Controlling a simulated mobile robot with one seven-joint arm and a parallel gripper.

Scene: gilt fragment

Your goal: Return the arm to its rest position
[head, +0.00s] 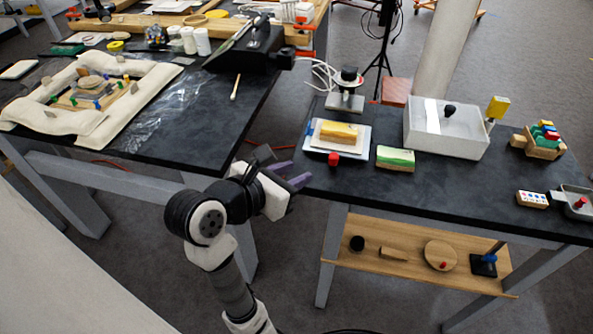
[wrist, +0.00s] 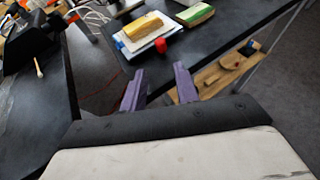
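My arm reaches up from the bottom of the head view, with white and black links. My gripper (head: 294,174) is in the gap between the two dark tables, near the left front corner of the right table. Its two purple fingers also show in the wrist view (wrist: 160,86). They stand apart with nothing between them, so the gripper is open and empty. It touches no object that I can see.
The right table (head: 440,195) holds a white tray (head: 362,148) with a yellow block (head: 341,132), a green-topped block (head: 395,158) and a grey box (head: 446,130). A wooden shelf (head: 400,272) sits below. The left table (head: 190,120) holds a padded frame (head: 130,105).

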